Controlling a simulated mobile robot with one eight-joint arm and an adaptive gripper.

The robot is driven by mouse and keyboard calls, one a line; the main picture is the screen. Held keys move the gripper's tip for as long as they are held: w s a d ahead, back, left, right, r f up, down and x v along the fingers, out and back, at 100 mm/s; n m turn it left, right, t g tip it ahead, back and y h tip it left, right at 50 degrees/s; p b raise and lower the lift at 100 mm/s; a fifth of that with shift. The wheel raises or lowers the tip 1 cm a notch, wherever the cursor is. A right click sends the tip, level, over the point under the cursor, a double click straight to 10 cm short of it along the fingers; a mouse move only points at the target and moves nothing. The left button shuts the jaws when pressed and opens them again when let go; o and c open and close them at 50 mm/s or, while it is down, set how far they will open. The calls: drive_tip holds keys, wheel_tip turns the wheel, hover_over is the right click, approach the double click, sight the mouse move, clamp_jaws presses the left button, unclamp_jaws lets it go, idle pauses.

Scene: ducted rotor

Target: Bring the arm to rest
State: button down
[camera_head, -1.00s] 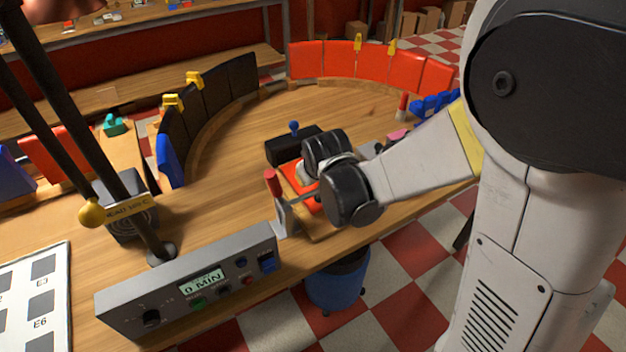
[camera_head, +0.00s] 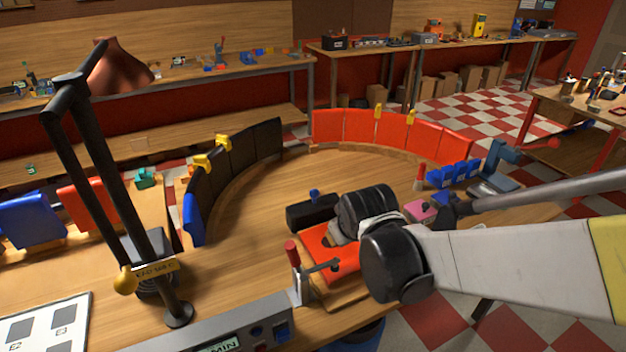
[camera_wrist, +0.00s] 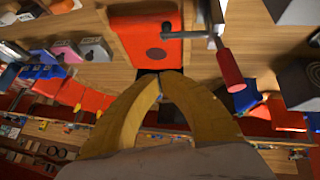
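My arm reaches in from the right in the head view, and its black wrist (camera_head: 392,262) is over the front of the curved wooden bench (camera_head: 250,205). The wrist hides my gripper in that view. In the wrist view my gripper (camera_wrist: 161,77) shows as two yellow fingers with their tips together and nothing seen between them. The tips are just short of an orange pad (camera_wrist: 150,35) with a dark round spot. The orange pad (camera_head: 328,250) also shows in the head view, partly behind my wrist.
A red-handled clamp (camera_head: 292,252) stands beside the pad. A black box with a blue knob (camera_head: 313,210) is behind it. A grey control box (camera_head: 225,335), a lamp (camera_head: 112,190) and curved red panels (camera_head: 390,132) surround the work area. The bench's middle is clear.

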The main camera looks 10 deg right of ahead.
drive_tip(key=s+d+m+b, duration=0.2)
drive_tip(key=s+m+b, duration=0.2)
drive_tip(key=s, duration=1.3)
drive_tip(key=shift+d+r+b, duration=0.25)
drive_tip(key=shift+d+b, duration=0.15)
drive_tip(key=shift+b, duration=0.5)
